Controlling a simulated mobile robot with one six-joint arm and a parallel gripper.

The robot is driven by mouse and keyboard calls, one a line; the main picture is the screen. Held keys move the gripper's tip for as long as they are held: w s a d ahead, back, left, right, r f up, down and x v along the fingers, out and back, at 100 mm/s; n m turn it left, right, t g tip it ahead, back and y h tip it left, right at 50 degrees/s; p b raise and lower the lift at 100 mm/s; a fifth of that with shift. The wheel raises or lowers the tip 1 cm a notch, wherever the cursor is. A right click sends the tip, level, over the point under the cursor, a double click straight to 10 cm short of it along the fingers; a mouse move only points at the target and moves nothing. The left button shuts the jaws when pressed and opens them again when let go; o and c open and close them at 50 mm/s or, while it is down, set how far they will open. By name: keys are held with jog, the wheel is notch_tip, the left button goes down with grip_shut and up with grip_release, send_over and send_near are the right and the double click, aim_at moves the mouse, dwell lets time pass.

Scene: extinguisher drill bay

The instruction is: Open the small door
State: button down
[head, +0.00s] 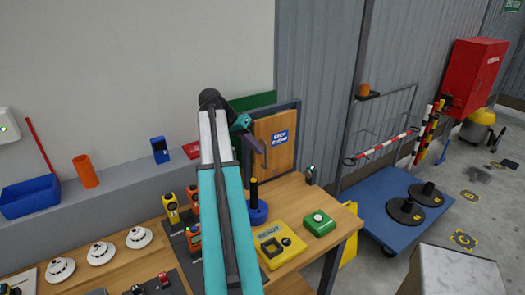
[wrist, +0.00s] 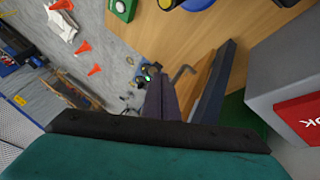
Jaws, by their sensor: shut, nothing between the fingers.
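The small door (head: 282,150) is a wooden panel with a blue sign, in a dark grey frame (head: 297,120) at the back of the workbench. It looks closed or nearly so; I cannot tell exactly. In the wrist view the door (wrist: 203,75) and its frame (wrist: 213,85) show nearly edge-on, with a thin grey bent handle (wrist: 183,73) sticking out. My gripper (head: 262,150) is in front of the door's left part, fingers shut and empty. In the wrist view my gripper (wrist: 154,76) is just left of the handle, seemingly apart from it.
On the workbench (head: 300,190) stand a blue round base with a dark post (head: 256,210), a yellow box (head: 278,245) and a green button box (head: 319,222). A grey ledge (head: 125,185) runs left of the door. A blue trolley (head: 385,200) stands right.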

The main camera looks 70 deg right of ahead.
jog(key=p+v, duration=0.3)
jog(key=v, duration=0.5)
